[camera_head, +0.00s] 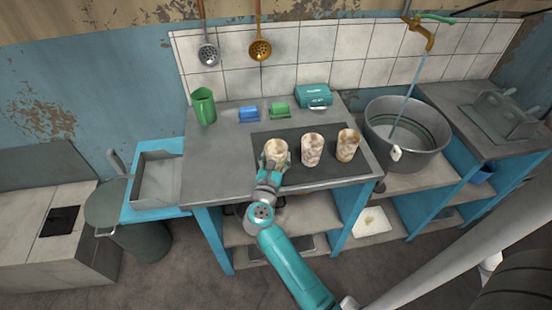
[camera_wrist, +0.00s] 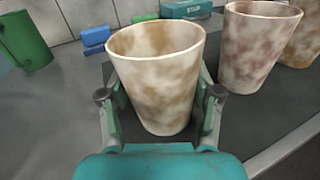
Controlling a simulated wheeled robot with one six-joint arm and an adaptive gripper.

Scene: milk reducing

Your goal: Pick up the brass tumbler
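Three tumblers stand in a row on a dark mat (camera_head: 262,139) on the worktop. All are mottled cream and brown, and the rims look slightly brassy in the wrist view. I cannot tell by colour which one is called brass. The left tumbler (camera_head: 276,148) is between the fingers of my gripper (camera_head: 272,166); it fills the middle of the wrist view (camera_wrist: 158,85). The fingers (camera_wrist: 160,105) lie along both sides of it, and contact is unclear. The middle tumbler (camera_head: 312,151) and right tumbler (camera_head: 347,146) stand to its right, apart from my gripper.
A green jug (camera_head: 204,106), a blue block (camera_head: 249,114), a green block (camera_head: 279,110) and a teal box (camera_head: 314,97) stand behind the mat. A large metal tub (camera_head: 408,128) is on the right. The worktop left of the mat is clear.

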